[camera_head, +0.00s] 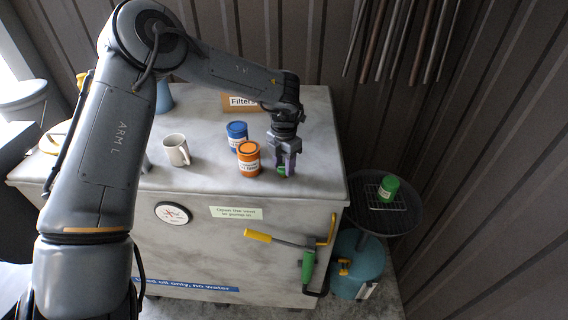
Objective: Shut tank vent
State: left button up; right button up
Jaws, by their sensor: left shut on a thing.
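The tank is a grey, box-shaped body with a pale mottled top (320,172). A small green knob (282,171), which looks like the vent, sits near the top's front edge, right of the orange can. A pale green label (236,213) on the front seems to mention a vent and pump oil. My right gripper is not in view.
An orange can (248,160), a blue can (237,136) and a white mug (176,150) stand left of the gripper. A Filters box (238,103) is behind. A yellow-handled lever (258,236) and green-handled nozzle (308,268) are on the front. A green can (388,188) sits on a round drain pan (400,220).

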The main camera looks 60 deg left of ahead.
aim_at(284, 167)
pick_arm(q)
jog(key=shift+m, duration=0.4)
jog(key=o, duration=1.1)
jog(key=shift+c, duration=0.2)
jog(key=shift+r, duration=0.6)
notch_tip(284, 167, up, 10)
jog(key=shift+f, duration=0.15)
